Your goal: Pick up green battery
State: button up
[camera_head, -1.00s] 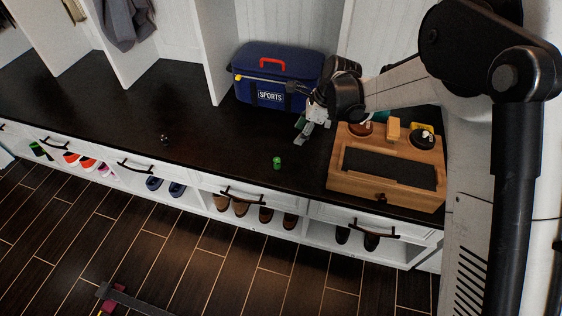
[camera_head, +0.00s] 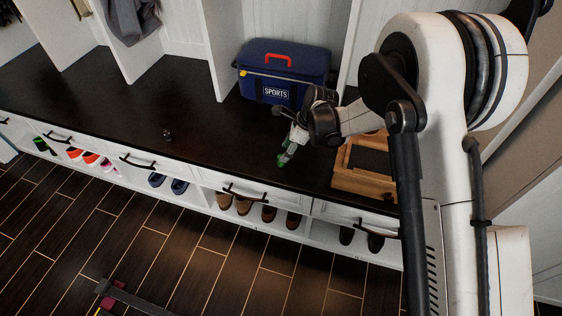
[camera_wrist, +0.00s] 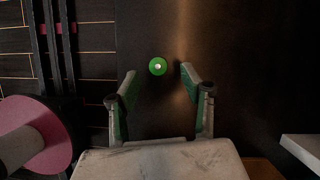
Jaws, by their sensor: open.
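The green battery (camera_wrist: 158,67) stands upright on the dark bench top, seen end-on from above in the wrist view as a green disc with a pale centre. My gripper (camera_wrist: 158,75) is open in the wrist view, with one finger to each side of the battery and the battery at about fingertip level between them. In the head view my gripper (camera_head: 284,160) points down at the bench, and the battery is mostly hidden by or merged with the green-tipped fingers. I cannot tell whether a finger touches it.
A blue sports bag (camera_head: 284,70) stands behind my gripper. A wooden box (camera_head: 362,182) sits close on the right, partly hidden by my arm. A small dark object (camera_head: 167,134) lies to the left. The bench (camera_head: 215,140) between is clear; its front edge is near.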

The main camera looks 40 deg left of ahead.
jog(key=b+x, duration=0.1)
jog(key=x, duration=0.4)
jog(key=shift+s+b, duration=0.1)
jog(key=shift+b, duration=0.2)
jog(key=shift+d+r, duration=0.1)
grip_shut()
